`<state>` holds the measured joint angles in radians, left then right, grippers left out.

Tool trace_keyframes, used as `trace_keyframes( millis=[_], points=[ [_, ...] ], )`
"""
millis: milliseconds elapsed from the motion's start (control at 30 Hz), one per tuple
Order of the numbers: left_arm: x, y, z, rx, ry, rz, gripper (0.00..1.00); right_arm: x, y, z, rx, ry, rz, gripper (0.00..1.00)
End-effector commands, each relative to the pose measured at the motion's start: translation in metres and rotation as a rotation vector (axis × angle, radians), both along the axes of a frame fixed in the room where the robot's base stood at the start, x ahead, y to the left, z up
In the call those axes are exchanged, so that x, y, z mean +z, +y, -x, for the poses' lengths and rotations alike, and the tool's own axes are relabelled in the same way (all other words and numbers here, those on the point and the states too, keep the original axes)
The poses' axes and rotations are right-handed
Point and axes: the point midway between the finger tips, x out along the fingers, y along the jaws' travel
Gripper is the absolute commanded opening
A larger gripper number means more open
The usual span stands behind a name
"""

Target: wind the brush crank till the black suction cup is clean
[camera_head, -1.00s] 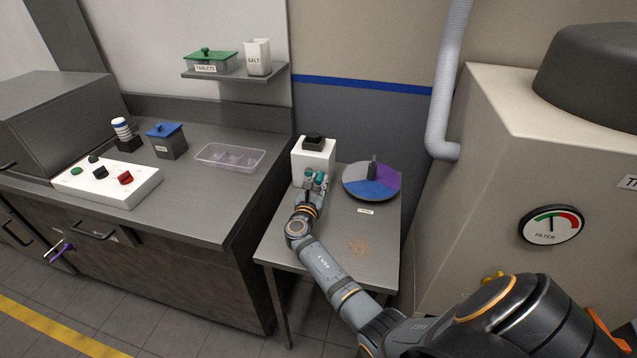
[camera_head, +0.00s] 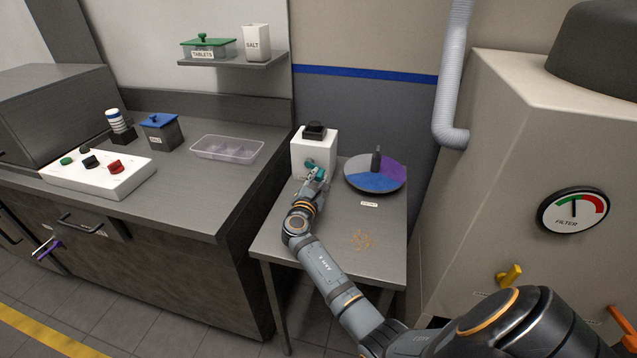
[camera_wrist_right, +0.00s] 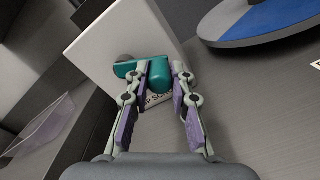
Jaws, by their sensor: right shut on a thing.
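A white box (camera_head: 303,155) stands at the back of the small grey side table, with the black suction cup (camera_head: 314,131) on its top. The teal crank (camera_head: 310,163) is on the box's front face. My right gripper (camera_head: 318,175) is shut on the teal crank's knob. In the right wrist view the knob (camera_wrist_right: 160,76) sits between the two fingers, and the crank arm (camera_wrist_right: 126,68) points left to its hub. The fingers partly hide the box's label. I cannot tell how clean the cup is. My left gripper is not in view.
A blue, purple and grey disc (camera_head: 372,182) with an upright post stands right of the box. Brown crumbs (camera_head: 363,240) lie on the table front. A counter with a clear tray (camera_head: 228,149) is left; a beige machine (camera_head: 500,150) with a gauge is right.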

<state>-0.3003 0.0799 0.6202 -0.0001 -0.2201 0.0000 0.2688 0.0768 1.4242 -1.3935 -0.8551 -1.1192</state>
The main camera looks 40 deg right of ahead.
Motion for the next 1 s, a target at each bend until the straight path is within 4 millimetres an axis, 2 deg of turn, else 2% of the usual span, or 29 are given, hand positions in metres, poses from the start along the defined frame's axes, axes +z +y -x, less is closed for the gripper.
trace_keyframes(
  millis=[567, 600, 733, 767, 1000],
  points=[
    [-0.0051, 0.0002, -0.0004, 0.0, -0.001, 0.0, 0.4, -0.0032, 0.001, -0.0003, 0.0, -0.026, -0.028, 0.0],
    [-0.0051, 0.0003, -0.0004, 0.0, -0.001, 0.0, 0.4, -0.0032, 0.001, -0.0003, 0.0, -0.026, -0.028, 0.25],
    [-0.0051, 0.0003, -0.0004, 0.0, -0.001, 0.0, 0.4, -0.0029, 0.001, -0.0004, 0.0, -0.026, -0.026, 0.42],
    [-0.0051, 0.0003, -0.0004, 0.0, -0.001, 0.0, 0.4, -0.0028, 0.0009, -0.0004, 0.0, -0.026, -0.026, 0.45],
    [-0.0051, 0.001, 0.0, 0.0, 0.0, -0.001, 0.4, -0.002, 0.0008, -0.0005, 0.0, -0.028, -0.026, 0.45]
  ],
)
